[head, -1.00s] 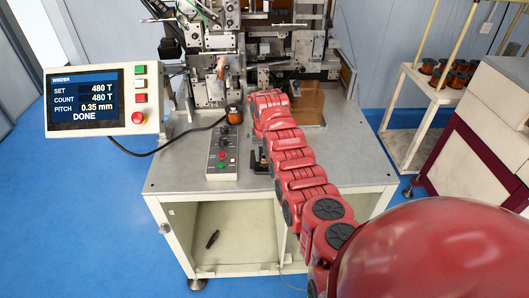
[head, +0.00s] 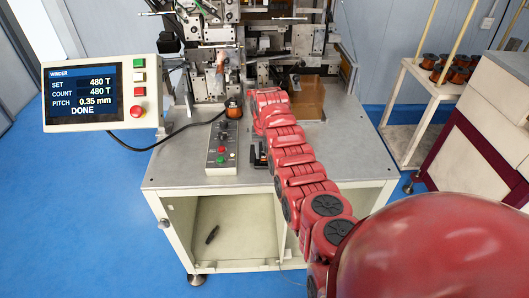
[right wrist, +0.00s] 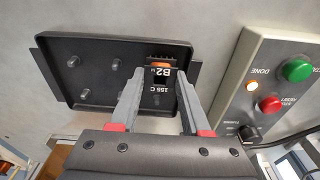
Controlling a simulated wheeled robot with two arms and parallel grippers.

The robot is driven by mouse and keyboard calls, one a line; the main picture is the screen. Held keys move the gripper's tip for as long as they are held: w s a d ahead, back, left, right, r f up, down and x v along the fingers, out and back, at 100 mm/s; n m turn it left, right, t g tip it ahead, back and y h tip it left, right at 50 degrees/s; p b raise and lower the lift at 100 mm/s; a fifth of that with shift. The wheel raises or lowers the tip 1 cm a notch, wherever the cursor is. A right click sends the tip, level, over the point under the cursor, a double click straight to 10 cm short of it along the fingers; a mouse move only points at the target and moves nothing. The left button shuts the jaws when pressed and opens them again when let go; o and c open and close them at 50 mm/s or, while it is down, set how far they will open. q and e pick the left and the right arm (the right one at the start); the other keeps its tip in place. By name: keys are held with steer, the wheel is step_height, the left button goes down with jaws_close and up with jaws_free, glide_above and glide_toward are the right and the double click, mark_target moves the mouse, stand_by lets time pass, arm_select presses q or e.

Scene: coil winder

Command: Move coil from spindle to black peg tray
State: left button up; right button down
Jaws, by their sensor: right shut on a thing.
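The black peg tray (right wrist: 58,82) lies on the grey tabletop in the right wrist view, with several upright pegs bare on its left part. My right gripper (right wrist: 159,78) is over the tray's right part, its fingers shut on a coil (right wrist: 160,66) with a dark, lettered body and a bit of orange winding. I cannot tell whether the coil is around a peg or just above it. In the head view my red right arm hides most of the tray (head: 258,160) and the fingertips. My left gripper is not in view.
A control box (head: 222,147) with buttons is beside the tray. More coils (head: 452,70) sit on a cart at right.

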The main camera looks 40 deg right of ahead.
steer(key=shift+f, duration=0.35)
steer(key=shift+c, duration=1.4)
jaws_free()
steer(key=r+b, duration=0.1)
steer(key=r, duration=0.2)
steer(key=r+b, duration=0.2)
steer(key=shift+s+a+r, duration=0.2)
steer(key=shift+r, duration=0.2)
step_height(320, 180, up, 12)
steer(key=s+p, duration=0.1)
steer(key=p, duration=0.1)
steer(key=shift+s+a+f+p, duration=0.2)
steer(key=shift+a+f+p, duration=0.05)
steer(key=shift+a+p, duration=0.15)
